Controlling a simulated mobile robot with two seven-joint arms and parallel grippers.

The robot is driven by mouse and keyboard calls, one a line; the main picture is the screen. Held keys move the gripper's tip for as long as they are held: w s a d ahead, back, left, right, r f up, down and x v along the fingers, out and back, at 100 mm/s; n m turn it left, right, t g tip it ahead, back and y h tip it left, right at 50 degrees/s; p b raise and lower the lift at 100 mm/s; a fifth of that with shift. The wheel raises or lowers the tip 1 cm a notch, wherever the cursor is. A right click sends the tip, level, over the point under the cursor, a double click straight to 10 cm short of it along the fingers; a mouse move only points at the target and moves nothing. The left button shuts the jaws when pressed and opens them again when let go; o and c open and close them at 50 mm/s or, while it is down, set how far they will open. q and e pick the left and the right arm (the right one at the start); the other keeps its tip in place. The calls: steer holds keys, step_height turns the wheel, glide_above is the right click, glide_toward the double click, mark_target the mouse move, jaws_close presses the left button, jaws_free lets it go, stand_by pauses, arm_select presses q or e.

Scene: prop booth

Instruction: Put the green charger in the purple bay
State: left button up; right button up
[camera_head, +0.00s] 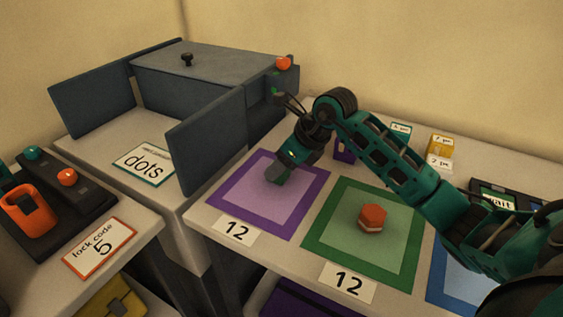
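The purple bay (221,197) is a purple-bordered square with a pale lilac middle, on the right-hand table. A small green block (278,174), which looks like the green charger, shows inside this square below my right gripper (281,168). My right arm reaches in from the right, and its hand points down over the bay. The hand covers the block's upper part and the fingers are not clear, so I cannot tell whether they grip it or whether the block rests on the surface. My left gripper is not in view.
A green-bordered square (319,238) holds an orange hexagonal piece (372,217). A blue-bordered square (440,285) lies further right, partly hidden by my arm. A grey cabinet with an open door (207,140) stands left of the purple bay. Small boxes (440,146) stand behind my arm.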

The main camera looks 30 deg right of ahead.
steer(key=o, duration=0.3)
steer(key=shift+o, duration=0.2)
steer(key=shift+r, duration=0.25)
arm_select(q)
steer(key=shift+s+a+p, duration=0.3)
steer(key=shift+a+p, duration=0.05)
steer(key=shift+p, duration=0.3)
arm_select(e)
steer(key=v, duration=1.1)
steer(key=shift+s+d+r, duration=0.15)
steer(key=shift+d+r, duration=0.05)
steer(key=shift+r, duration=0.15)
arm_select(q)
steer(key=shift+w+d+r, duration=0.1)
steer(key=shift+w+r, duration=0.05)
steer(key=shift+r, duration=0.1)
